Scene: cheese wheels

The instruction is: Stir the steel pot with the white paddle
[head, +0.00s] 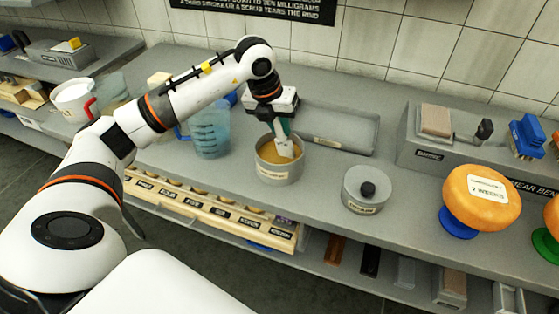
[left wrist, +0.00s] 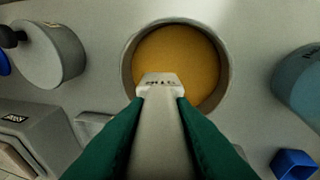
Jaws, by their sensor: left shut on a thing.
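The steel pot (head: 278,171) stands on the grey counter, holding a yellow-orange liquid; it also shows from above in the left wrist view (left wrist: 128,68). My left gripper (head: 279,126) is directly above the pot, pointing down. Its green fingers (left wrist: 160,125) are shut on the white paddle (head: 285,147). In the left wrist view the paddle (left wrist: 161,120) reaches over the near part of the pot's opening. In the head view its lower end is at the pot's mouth; I cannot tell how deep it goes. My right gripper is not in view.
A blue translucent jug (head: 209,133) stands left of the pot. A grey tray (head: 342,133) lies behind it to the right. A grey lidded pot (head: 366,192) and an orange cheese wheel (head: 480,196) stand further right. Some bare counter lies between the two pots.

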